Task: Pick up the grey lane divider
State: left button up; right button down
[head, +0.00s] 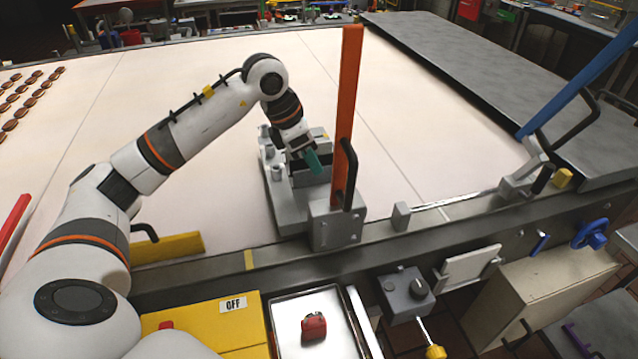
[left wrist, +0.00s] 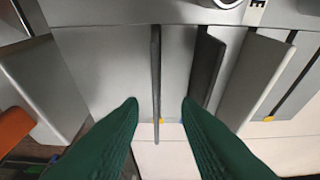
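My left gripper (head: 311,159) is over the grey machine block (head: 288,207) at the belt's near edge, behind an orange upright board. In the left wrist view its green fingers (left wrist: 160,106) are open. A thin grey upright plate, seemingly the grey lane divider (left wrist: 156,75), stands between the fingers with visible gaps on both sides. A darker plate (left wrist: 207,65) and a wider light grey plate (left wrist: 258,80) stand to its right; the right finger's tip is near the darker plate. In the head view the divider cannot be made out behind the gripper. My right gripper is not in view.
The orange board (head: 346,110) rises just right of the left gripper. A blue bar (head: 580,85) slants up at the right. Rows of brown biscuits (head: 22,100) lie on the pale belt (head: 150,75). A metal tray (head: 285,330) holds a red object. Much of the belt is clear.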

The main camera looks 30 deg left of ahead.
pick_arm(q)
jog(key=shift+w+d+f, duration=0.2)
jog(key=shift+d+f, duration=0.15)
jog(key=shift+f, duration=0.2)
jog(key=shift+w+d+f, duration=0.15)
jog(key=shift+d+f, duration=0.15)
jog(key=shift+f, duration=0.25)
jog(key=shift+w+f, duration=0.2)
jog(key=shift+f, duration=0.25)
jog(key=shift+f, duration=0.2)
grip_shut()
